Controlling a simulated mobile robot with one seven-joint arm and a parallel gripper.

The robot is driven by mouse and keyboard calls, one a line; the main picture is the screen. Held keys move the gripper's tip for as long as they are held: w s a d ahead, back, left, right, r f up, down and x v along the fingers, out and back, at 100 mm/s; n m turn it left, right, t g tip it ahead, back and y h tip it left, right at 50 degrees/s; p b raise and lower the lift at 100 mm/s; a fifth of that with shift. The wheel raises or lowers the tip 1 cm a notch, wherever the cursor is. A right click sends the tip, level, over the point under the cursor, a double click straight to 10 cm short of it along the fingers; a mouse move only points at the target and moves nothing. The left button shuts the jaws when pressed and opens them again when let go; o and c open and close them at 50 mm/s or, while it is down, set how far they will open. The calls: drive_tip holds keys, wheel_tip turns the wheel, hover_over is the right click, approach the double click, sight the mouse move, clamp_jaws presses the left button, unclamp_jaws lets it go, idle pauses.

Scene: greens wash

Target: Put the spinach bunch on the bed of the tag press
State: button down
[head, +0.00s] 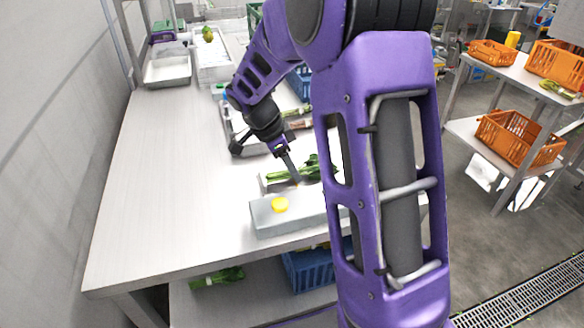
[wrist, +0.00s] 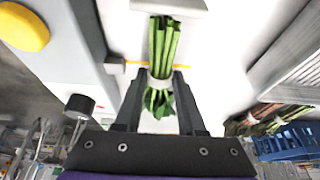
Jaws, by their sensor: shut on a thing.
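The spinach bunch (head: 312,166), green with pale stems, is between the fingers of my gripper (head: 292,170), which is shut on it. In the wrist view the bunch (wrist: 164,45) lies lengthwise between the fingertips (wrist: 155,75), stems pointing up the picture, leaves below a pale band. The tag press (head: 290,217) is a light grey block with a round yellow button (head: 280,205); the button also shows in the wrist view (wrist: 22,27). The bunch is over the pale bed just behind the block. I cannot tell whether it touches the bed.
A tray with more produce (head: 237,125) lies behind my gripper on the long light worktable (head: 150,190). The table's left side is clear. A blue crate (head: 308,270) and greens (head: 218,278) are on the shelf below. Orange crates (head: 518,137) stand on a rack at right.

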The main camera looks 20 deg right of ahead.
drive_tip(key=shift+f, duration=0.2)
drive_tip(key=c, duration=0.5)
unclamp_jaws()
drive_tip(key=shift+r, duration=0.15)
drive_tip(key=shift+r, duration=0.25)
drive_tip(key=p+v, duration=0.1)
drive_tip(key=v, duration=1)
drive_tip(key=shift+a+r+p, duration=0.2)
drive_tip(key=shift+r+p, duration=0.15)
